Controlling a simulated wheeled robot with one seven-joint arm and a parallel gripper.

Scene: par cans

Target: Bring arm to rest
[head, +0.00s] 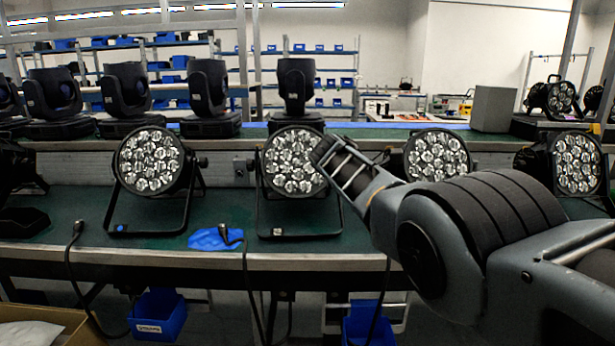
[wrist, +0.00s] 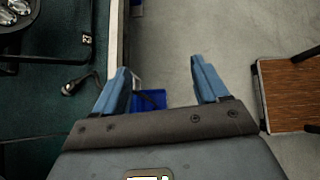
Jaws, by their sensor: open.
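My arm reaches in from the right in the head view, in front of the bench. Its links cover part of the bench and of the lamps behind. In the wrist view my gripper (wrist: 165,82) points downward with its two blue fingers well apart and nothing between them. Below it are the bench's front edge and the grey floor. The fingertips cannot be made out in the head view.
Par cans (head: 150,161) stand in a row on the green bench (head: 70,205). A blue cloth (head: 215,238) and cables (head: 77,240) lie near its edge. Blue bins (head: 157,315) hang below. A cardboard box (head: 50,320) is at lower left. The wrist view shows a brown-topped surface (wrist: 290,95).

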